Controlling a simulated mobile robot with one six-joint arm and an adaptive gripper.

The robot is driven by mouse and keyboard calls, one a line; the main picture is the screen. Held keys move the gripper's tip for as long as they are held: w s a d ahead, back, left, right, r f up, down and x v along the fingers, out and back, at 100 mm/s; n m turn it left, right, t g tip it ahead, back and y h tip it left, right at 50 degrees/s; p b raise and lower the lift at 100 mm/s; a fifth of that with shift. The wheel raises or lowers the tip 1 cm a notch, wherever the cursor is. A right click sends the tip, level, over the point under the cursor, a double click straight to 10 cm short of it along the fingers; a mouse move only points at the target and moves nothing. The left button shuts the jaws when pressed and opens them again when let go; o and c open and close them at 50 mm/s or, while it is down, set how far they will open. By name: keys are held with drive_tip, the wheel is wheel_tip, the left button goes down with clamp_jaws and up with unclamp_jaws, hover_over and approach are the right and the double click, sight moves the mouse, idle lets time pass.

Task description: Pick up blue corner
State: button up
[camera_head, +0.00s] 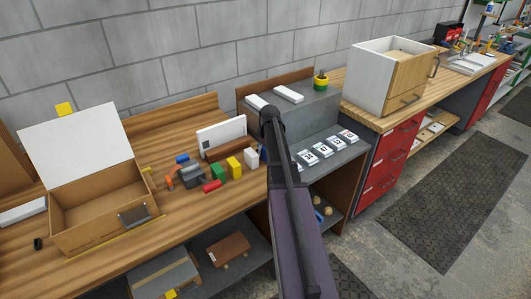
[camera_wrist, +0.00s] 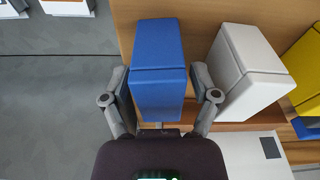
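The fingers look open, with narrow gaps beside the block, and I cannot see clear contact.
A white block (camera_wrist: 250,70) stands close to the right finger, with a yellow block (camera_wrist: 307,70) beyond. The head view shows green (camera_head: 219,172) and red (camera_head: 212,186) pieces left of the arm, an open box (camera_head: 100,205) and a grey raised surface (camera_head: 310,118).

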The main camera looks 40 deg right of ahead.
drive_tip(key=c, duration=0.6)
drive_tip(key=shift+r, duration=0.1)
wheel_tip(320, 180, up, 4)
drive_tip(key=p, duration=0.4)
drive_tip(key=s+a, duration=0.2)
drive_tip(key=s, duration=0.2)
drive_tip(key=s+a, duration=0.2)
drive_tip(key=s, duration=0.3)
drive_tip(key=s+a+p, duration=0.1)
drive_tip(key=s+a, duration=0.2)
drive_tip(key=s, duration=0.2)
drive_tip(key=shift+s+a+r, duration=0.1)
drive_tip(key=shift+s+r, duration=0.05)
drive_tip(key=shift+r, duration=0.25)
